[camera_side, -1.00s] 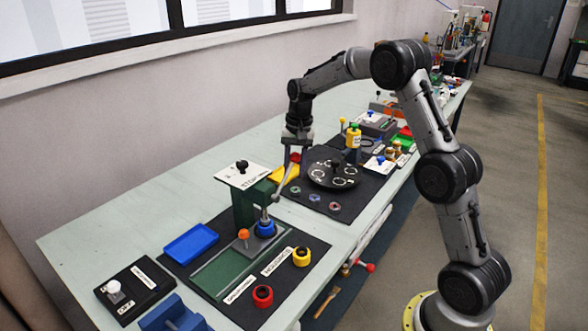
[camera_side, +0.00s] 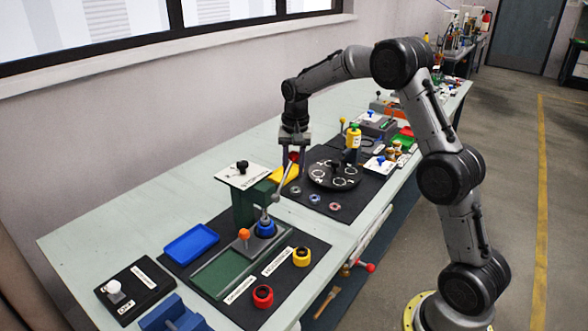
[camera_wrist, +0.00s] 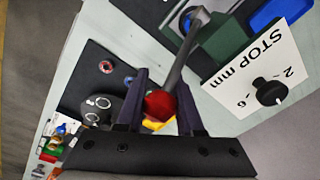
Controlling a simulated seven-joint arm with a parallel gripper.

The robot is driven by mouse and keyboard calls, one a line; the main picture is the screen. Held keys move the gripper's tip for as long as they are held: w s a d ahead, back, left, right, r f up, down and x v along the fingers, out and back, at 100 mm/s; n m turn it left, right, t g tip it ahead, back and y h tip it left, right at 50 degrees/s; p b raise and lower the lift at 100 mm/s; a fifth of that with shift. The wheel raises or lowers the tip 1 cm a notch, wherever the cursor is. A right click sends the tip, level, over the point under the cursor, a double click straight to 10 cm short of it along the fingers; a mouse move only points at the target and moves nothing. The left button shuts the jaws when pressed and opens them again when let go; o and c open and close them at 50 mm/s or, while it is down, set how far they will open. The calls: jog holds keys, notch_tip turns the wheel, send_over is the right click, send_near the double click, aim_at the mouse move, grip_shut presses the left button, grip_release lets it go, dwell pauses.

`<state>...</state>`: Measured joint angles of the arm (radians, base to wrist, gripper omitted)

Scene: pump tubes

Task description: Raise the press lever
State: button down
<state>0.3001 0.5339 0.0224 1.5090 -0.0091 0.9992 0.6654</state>
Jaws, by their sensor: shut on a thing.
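The press is a green stand (camera_side: 246,203) with a white "STOP mm" plate (camera_side: 241,175) and a black knob on top. Its grey lever (camera_side: 283,183) slants up to the right, ending in a red ball. My gripper (camera_side: 293,154) is shut on the red ball, which is mostly hidden in the side view. In the wrist view the red ball (camera_wrist: 160,104) sits between the two dark fingers, and the lever (camera_wrist: 184,52) runs away from it towards the press. A blue round part (camera_side: 265,228) stands under the press ram.
A blue tray (camera_side: 192,242) lies left of the press. Red (camera_side: 263,296) and yellow (camera_side: 301,257) rings lie in front.

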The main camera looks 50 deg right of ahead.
jog(key=a+r+h, duration=0.1)
jog(key=h, duration=0.1)
jog(key=a+r+h, duration=0.1)
jog(key=h, duration=0.1)
jog(key=shift+w+a+r, duration=0.1)
jog(key=shift+a+r, duration=0.25)
jog(key=a+h, duration=0.1)
jog(key=a+r+h, duration=0.1)
jog(key=h, duration=0.1)
jog(key=shift+a+r, duration=0.1)
jog(key=shift+a, duration=0.1)
jog(key=shift+a+r+h, duration=0.25)
jog(key=shift+a+h, duration=0.6)
jog(key=shift+h, duration=0.55)
jog(key=c, duration=0.5)
grip_release()
jog(key=shift+f, duration=0.1)
jog(key=shift+c, duration=0.2)
jog(key=v, duration=1.4)
